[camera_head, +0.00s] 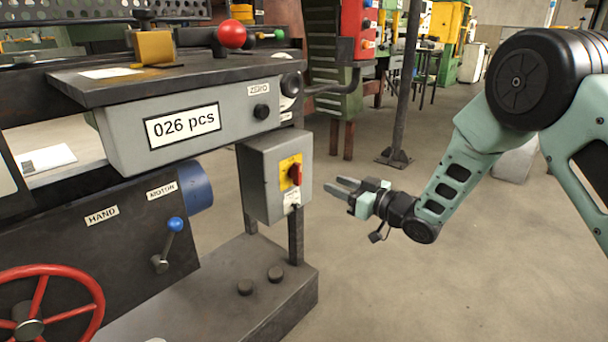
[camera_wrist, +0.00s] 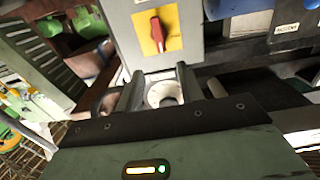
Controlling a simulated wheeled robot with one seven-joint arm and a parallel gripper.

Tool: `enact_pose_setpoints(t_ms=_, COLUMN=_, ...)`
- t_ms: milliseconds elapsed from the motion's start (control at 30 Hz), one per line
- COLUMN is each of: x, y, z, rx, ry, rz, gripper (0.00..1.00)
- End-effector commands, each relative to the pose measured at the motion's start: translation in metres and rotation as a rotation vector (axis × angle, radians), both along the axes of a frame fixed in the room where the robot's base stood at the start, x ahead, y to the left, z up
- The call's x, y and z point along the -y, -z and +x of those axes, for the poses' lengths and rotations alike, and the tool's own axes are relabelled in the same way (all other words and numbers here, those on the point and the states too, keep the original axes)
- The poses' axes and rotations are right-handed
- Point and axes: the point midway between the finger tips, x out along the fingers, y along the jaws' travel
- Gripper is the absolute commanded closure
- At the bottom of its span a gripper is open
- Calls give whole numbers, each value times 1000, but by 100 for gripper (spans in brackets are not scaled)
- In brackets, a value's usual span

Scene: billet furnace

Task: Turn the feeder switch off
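A red rotary switch knob (camera_head: 295,174) sits on a yellow plate on the front of a grey switch box (camera_head: 262,180). I take this knob to be the feeder switch. A small white label below the knob is too small to read. In the wrist view the knob (camera_wrist: 157,34) appears upright in the picture, beyond the fingertips. My gripper (camera_head: 339,185) is open and empty, to the right of the box and pointing at it, apart from the knob. Its two fingers also show in the wrist view (camera_wrist: 159,78), with a clear gap between them.
A blue-knobbed lever (camera_head: 171,240) and a red handwheel (camera_head: 45,300) are at lower left. A dark post (camera_head: 402,90) stands behind. The floor to the right is free.

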Motion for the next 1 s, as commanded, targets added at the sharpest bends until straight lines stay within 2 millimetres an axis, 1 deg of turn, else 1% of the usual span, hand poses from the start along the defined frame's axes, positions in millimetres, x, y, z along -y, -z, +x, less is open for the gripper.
enact_pose_setpoints(t_ms=33, x=-10, y=2, z=6, rx=2, ry=-3, rz=1, gripper=63)
enact_pose_setpoints(t_ms=300, x=-55, y=1, z=40, rx=2, ry=-2, rz=2, gripper=63)
enact_pose_setpoints(t_ms=500, x=-81, y=2, z=62, rx=1, ry=-1, rz=0, gripper=63)
enact_pose_setpoints(t_ms=700, x=-94, y=1, z=73, rx=0, ry=0, rz=0, gripper=63)
enact_pose_setpoints(t_ms=1000, x=-96, y=0, z=75, rx=-1, ry=1, rz=0, gripper=63)
